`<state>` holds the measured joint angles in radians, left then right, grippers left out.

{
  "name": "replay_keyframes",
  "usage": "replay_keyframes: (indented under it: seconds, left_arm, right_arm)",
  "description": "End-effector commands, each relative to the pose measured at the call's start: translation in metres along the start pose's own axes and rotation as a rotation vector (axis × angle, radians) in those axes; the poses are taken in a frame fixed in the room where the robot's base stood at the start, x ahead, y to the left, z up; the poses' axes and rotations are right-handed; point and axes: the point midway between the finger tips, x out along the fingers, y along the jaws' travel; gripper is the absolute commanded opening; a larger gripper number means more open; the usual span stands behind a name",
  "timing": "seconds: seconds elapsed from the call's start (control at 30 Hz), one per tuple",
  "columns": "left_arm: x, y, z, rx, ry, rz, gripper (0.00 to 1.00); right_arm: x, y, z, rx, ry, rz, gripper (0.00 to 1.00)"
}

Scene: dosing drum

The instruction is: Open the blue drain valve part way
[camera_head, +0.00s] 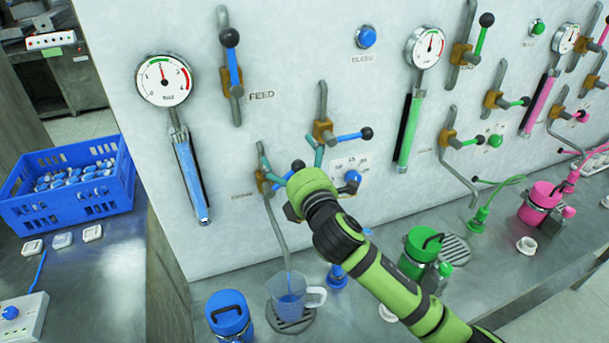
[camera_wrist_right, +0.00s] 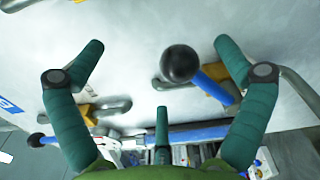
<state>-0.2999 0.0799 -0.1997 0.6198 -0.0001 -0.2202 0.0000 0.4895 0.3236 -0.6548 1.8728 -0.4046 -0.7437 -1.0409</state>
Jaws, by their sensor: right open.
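The blue drain valve has a brass body (camera_head: 262,182) low on the wall panel, with a grey spout running down to a clear jug (camera_head: 314,297). Its short blue lever (camera_head: 283,179) ends in a black ball (camera_head: 298,165), partly covered by my right gripper (camera_head: 291,152). In the right wrist view, the gripper (camera_wrist_right: 162,50) has its teal fingers spread wide. A black ball (camera_wrist_right: 181,62) and blue lever (camera_wrist_right: 214,87) lie between them, closer to the right finger. Whether a finger touches the lever cannot be told. Blue liquid shows in the jug. My left gripper is out of view.
Another blue-levered valve (camera_head: 322,130) sits just above right, with a blue dial (camera_head: 352,176) beneath it. A blue-lidded container (camera_head: 229,315) stands left of the jug. Green and pink stations continue to the right. A blue crate (camera_head: 70,200) stands at left.

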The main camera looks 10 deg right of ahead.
Motion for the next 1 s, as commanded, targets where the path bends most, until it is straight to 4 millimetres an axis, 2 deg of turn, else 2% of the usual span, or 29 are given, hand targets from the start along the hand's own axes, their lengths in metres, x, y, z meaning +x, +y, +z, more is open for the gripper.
replay_keyframes:
  seconds: [0.27, 0.47, 0.8, 1.0]
  left_arm:
    - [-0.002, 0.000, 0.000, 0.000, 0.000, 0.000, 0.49]
    - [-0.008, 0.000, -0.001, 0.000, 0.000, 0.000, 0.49]
    - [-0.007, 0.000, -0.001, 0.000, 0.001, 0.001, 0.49]
    - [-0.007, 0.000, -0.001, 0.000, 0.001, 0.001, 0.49]
  right_arm:
    - [-0.005, 0.000, 0.001, -0.001, 0.000, -0.002, 1.00]
    - [-0.029, 0.001, 0.001, 0.001, 0.001, -0.002, 1.00]
    - [-0.070, -0.001, 0.000, 0.000, 0.000, -0.002, 1.00]
    - [-0.088, -0.001, 0.000, -0.001, -0.001, -0.002, 1.00]
